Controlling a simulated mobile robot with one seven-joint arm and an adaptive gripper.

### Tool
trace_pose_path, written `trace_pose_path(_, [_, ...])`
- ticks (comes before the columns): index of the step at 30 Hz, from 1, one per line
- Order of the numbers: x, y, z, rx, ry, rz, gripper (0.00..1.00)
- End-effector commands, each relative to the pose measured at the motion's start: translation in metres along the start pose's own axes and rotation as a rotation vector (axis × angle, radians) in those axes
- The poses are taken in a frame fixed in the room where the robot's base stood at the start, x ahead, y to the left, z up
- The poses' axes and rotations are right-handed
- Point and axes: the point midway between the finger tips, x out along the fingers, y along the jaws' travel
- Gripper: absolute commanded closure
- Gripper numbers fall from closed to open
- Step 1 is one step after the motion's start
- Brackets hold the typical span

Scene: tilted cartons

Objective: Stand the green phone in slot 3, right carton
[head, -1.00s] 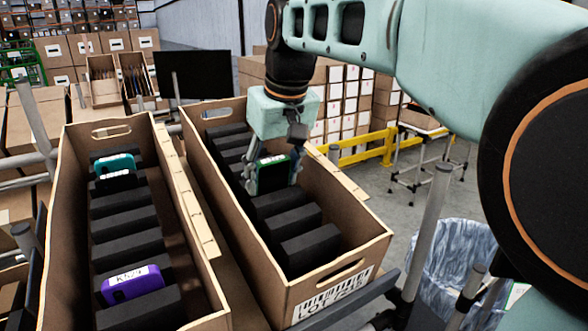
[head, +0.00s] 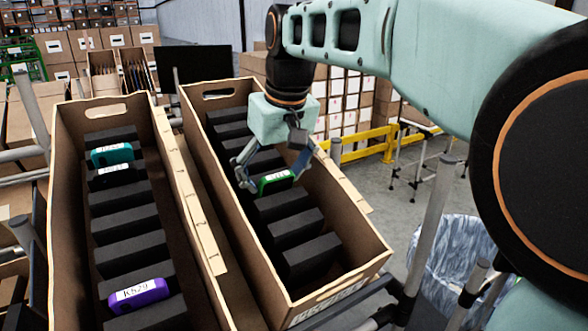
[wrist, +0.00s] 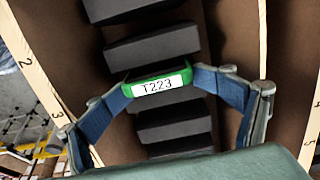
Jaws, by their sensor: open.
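The green phone (head: 276,182) stands between black foam dividers in the right carton (head: 352,270). Only its top edge with a white label shows above the foam. In the wrist view the green phone (wrist: 158,87) has the label T223 facing up. My gripper (head: 272,178) is open above it, with one finger beside each end of the phone. The gripper (wrist: 165,84) also shows in the wrist view, its blue fingertips very near the phone's ends; contact cannot be told. The phone's lower part is hidden in the slot.
The left carton (head: 222,300) holds a teal phone (head: 112,154), a black phone (head: 112,168) and a purple phone (head: 138,292) among black dividers. The right carton's walls rise close around my gripper. A bin with a clear liner (head: 450,250) stands at right.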

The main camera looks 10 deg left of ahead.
Motion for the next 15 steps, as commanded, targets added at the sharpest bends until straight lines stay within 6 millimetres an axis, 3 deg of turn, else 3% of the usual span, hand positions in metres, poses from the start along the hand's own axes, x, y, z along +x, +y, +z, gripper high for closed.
trace_pose_path(10, [-0.002,-0.001,-0.001,-0.001,0.004,-0.001,0.27])
trace_pose_path(15, [-0.019,-0.001,-0.002,-0.001,0.008,0.0,0.27])
